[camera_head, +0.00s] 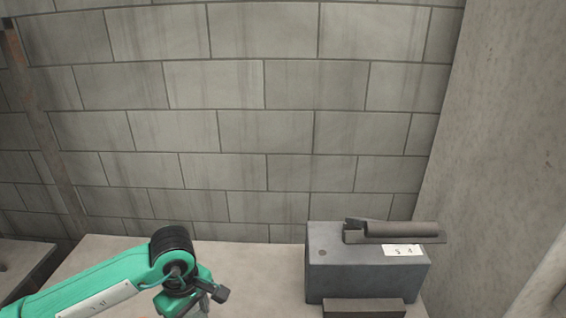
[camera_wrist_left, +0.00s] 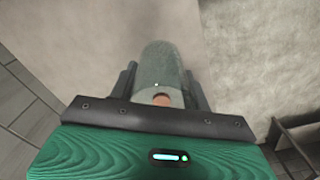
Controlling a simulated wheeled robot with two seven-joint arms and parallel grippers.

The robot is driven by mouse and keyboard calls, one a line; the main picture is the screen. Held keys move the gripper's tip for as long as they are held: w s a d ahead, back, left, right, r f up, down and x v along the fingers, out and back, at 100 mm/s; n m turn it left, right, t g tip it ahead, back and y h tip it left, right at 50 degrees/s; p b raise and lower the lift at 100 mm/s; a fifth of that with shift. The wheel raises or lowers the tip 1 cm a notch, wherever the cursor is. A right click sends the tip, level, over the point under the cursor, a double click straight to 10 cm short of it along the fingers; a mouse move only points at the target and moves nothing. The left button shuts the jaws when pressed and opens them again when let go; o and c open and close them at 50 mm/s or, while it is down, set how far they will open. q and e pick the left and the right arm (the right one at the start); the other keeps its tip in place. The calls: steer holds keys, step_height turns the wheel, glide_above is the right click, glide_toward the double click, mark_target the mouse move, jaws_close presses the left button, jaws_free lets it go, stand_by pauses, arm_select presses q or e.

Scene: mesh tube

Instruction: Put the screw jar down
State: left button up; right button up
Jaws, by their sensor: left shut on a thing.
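The screw jar (camera_wrist_left: 161,62) is a grey-green, see-through cylinder in the left wrist view, with a small orange-brown patch near its close end. My left gripper (camera_wrist_left: 161,84) is shut on it, with one dark finger on each side. In the head view my green left arm comes in from the lower left and its wrist (camera_head: 178,270) is over the table. The fingertips and the jar are not clearly seen there, near the bottom edge. I cannot tell whether the jar touches the table. My right gripper is in neither view.
The pale table (camera_head: 112,251) has bare room around my left wrist. A dark grey box (camera_head: 345,280) with a white label and a dark bar (camera_head: 398,230) on top stands to the right. A block wall (camera_head: 250,120) rises behind. Another surface (camera_head: 22,262) is at far left.

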arm_select(q)
steer(key=m, duration=0.2)
steer(key=a+m, duration=0.1)
steer(key=m, duration=0.1)
steer(key=s+m, duration=0.1)
steer(key=m, duration=0.1)
steer(key=shift+a+f, duration=0.2)
steer(key=shift+f, duration=0.1)
steer(key=m, duration=0.3)
steer(key=a+m, duration=0.1)
steer(key=m, duration=0.1)
steer(key=shift+s+f, duration=0.1)
steer(key=shift+s, duration=0.25)
